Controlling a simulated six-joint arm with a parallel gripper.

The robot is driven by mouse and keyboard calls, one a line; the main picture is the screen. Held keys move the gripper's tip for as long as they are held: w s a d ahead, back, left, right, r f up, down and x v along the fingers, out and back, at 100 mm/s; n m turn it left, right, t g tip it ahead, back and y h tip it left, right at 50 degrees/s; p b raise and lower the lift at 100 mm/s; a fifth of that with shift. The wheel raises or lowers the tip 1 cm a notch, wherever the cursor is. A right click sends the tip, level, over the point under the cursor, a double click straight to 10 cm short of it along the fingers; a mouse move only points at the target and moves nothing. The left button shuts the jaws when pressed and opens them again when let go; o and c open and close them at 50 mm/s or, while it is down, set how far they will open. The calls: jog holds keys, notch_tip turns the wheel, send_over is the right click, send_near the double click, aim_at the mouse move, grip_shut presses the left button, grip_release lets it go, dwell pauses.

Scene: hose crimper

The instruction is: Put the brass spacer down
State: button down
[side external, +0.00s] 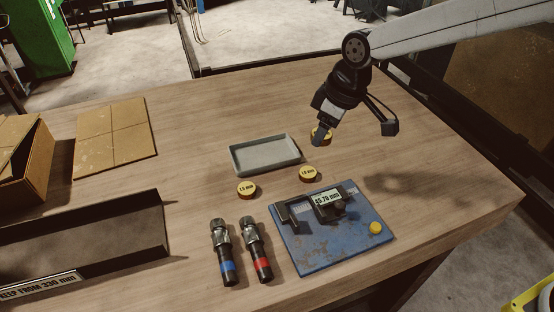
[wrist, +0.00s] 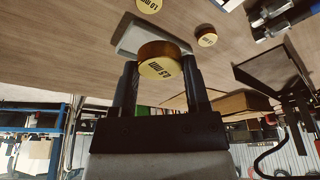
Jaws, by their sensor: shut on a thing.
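My gripper (side external: 320,128) is shut on a brass spacer (side external: 322,139), a short round disc with a dark printed label. In the wrist view the spacer (wrist: 160,66) sits between both fingertips, its label seeming to read 0.5 mm upside down. It is held above the table, right of the shallow grey tray (side external: 265,168). Two similar brass spacers lie flat on the table in front of the tray: one (side external: 247,189) at left and one (side external: 308,174) at right. The tray looks empty. The gap beneath the held spacer is hard to judge.
A blue plate (side external: 330,250) with a caliper-like gauge (side external: 333,204) reading about 45.70 mm and a yellow button (side external: 376,228) lies in front. Two hose fittings (side external: 224,255) (side external: 258,250) lie left of it. Cardboard (side external: 115,140) and a dark trough (side external: 90,242) are farther left. Wood behind the tray is clear.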

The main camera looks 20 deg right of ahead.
jog(key=w+a+f, duration=0.3)
jog(key=w+f, duration=0.1)
jog(key=w, duration=0.4)
send_near(274, 152)
jog(key=shift+a+f, duration=0.35)
jog(key=shift+f, duration=0.55)
jog(key=shift+w+a+f, duration=0.15)
jog(key=shift+w+f, duration=0.25)
jog(key=shift+f, duration=0.15)
jog(key=shift+w+a+f, duration=0.1)
jog(key=shift+w+f, duration=0.05)
jog(key=shift+f, duration=0.05)
jog(key=shift+d+x, duration=0.15)
jog(key=shift+x, duration=0.6)
jog(key=shift+d+x, duration=0.1)
jog(key=shift+x, duration=0.7)
jog(key=shift+f, duration=0.25)
jog(key=shift+c, duration=0.3)
grip_release()
jog(key=shift+s, duration=0.25)
